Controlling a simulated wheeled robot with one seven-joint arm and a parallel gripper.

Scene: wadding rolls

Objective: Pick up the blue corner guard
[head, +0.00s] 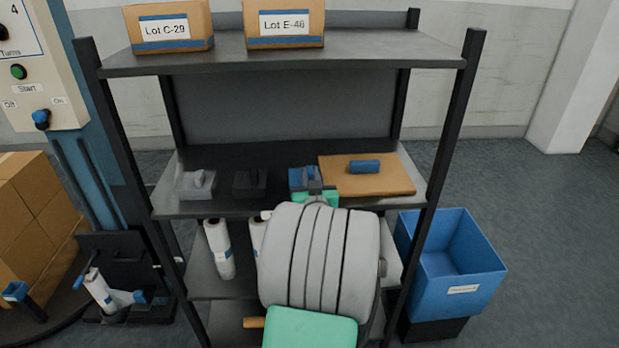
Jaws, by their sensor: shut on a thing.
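The blue corner guard (297,178) is on the middle shelf, at the left edge of a brown board. My gripper (314,185) is at its right side and is shut on it, covering part of it. Whether the guard still touches the shelf cannot be told from this view. A light grey block (196,187) and a black block (249,185) of similar shape sit to its left on the same shelf.
A blue roll-shaped piece (364,166) lies on the brown board (390,183). The upper shelf (230,55) is above, with two labelled boxes. Dark posts flank the shelves. White rolls (218,250) stand below. A blue bin (470,290) is at right.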

